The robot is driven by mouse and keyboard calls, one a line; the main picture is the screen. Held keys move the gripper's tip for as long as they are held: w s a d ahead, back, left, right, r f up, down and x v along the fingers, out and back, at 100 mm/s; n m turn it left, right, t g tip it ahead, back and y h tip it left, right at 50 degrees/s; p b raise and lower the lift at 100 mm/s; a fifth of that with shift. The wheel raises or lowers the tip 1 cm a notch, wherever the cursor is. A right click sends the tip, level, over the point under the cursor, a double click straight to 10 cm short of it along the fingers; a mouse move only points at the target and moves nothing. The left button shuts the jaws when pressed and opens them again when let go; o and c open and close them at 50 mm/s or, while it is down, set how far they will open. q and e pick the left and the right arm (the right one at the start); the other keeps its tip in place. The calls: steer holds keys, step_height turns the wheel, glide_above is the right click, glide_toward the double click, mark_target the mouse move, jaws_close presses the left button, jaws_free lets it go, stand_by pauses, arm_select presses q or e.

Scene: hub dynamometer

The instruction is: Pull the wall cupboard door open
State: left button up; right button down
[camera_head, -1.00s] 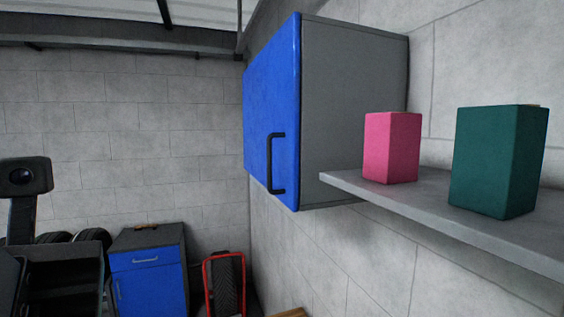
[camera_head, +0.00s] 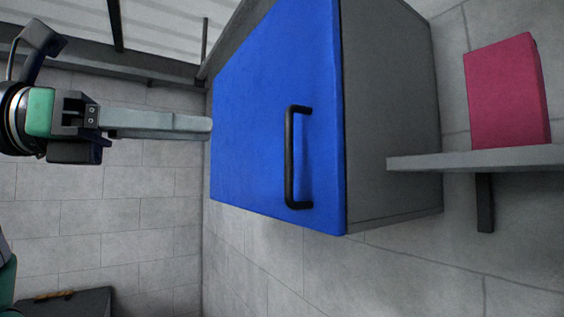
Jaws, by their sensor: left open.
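The wall cupboard (camera_head: 392,110) has a grey body and a blue door (camera_head: 250,110) that looks shut against it. A black upright bar handle (camera_head: 289,160) is on the door near its right edge. My left gripper (camera_head: 206,127) is in at the left, open and empty. Its fingers point right, toward the door, and are seen side-on, one hiding the other. The fingertips show left of the handle and apart from it. How far they are from the door is hard to tell. My right gripper is not in view.
A grey shelf (camera_head: 480,159) with a dark bracket (camera_head: 484,202) is on the wall right of the cupboard. A pink box (camera_head: 505,92) stands on it. A dark cabinet top (camera_head: 70,302) shows at lower left. Space below the cupboard is clear.

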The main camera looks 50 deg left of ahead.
arm_select(q)
steer(key=p+x, duration=0.2)
steer(key=x, duration=0.9)
steer(key=shift+w+a, duration=0.25)
steer(key=shift+a, duration=0.1)
steer(key=shift+f, duration=0.1)
jaws_close()
stand_by(0.9)
